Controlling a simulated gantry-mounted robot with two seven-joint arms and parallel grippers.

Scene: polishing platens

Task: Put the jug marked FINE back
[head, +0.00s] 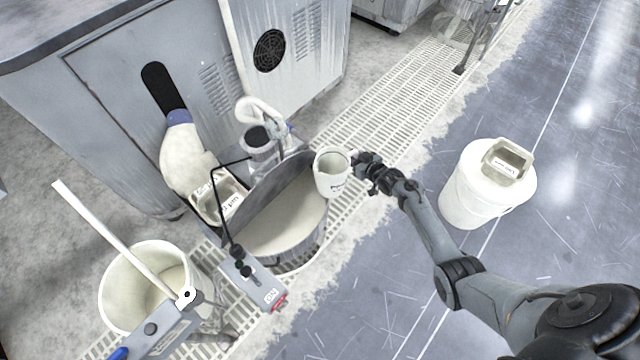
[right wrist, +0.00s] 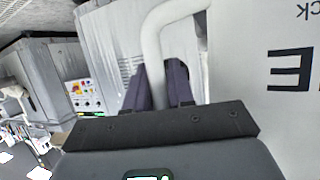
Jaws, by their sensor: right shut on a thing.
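A white jug (head: 331,177) with dark lettering is held over the right rim of the round slurry tub (head: 318,228). It looks close to upright. My right gripper (head: 363,168) is at the jug's right side. In the right wrist view its dark fingers (right wrist: 168,88) are shut on the jug's white handle (right wrist: 157,50). The jug's wall (right wrist: 268,85) fills the right of that view, with a big letter E upside down. The rest of the word is out of frame. My left gripper is not in view.
A jug-like container (head: 507,160) sits on a lidded white bucket (head: 465,200) at right. Another labelled container (head: 216,197) is at the tub's left. A grey control box (head: 255,283) stands in front.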

